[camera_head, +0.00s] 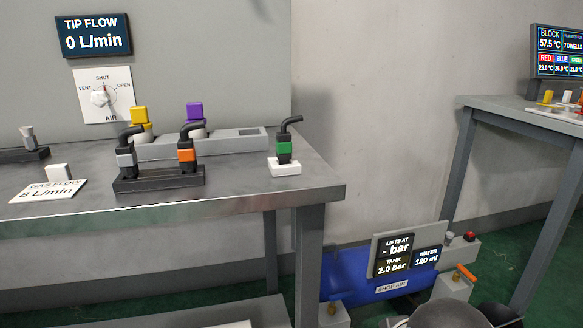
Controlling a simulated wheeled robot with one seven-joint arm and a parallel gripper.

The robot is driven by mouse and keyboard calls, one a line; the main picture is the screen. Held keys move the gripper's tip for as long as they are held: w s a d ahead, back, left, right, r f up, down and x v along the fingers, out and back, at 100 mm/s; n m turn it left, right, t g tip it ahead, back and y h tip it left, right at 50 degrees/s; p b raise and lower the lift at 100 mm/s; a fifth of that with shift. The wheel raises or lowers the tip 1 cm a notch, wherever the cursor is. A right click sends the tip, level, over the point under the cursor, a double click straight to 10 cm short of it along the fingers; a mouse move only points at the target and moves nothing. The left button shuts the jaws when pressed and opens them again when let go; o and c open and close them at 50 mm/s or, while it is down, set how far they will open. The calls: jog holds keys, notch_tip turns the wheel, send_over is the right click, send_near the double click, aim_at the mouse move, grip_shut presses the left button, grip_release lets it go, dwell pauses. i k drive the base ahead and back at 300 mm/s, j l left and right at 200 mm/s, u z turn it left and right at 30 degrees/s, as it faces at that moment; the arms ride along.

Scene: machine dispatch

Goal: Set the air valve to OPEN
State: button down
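The air valve is a white plate (119,100) on the grey panel at upper left, marked VENT at left, SHUT at top, OPEN at right and AIR below. Its round pale knob (100,97) sits in the middle. A small red mark on the knob points up, about toward SHUT; the exact angle is too small to read. My gripper is not clearly seen. A dark rounded shape at the bottom right edge may be part of my arm. Nothing touches the knob.
A TIP FLOW display (93,36) reads 0 L/min. A blue SHOP AIR tank (345,270) stands between the benches.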

aim_at(100, 98)
jog(key=u, duration=1.3)
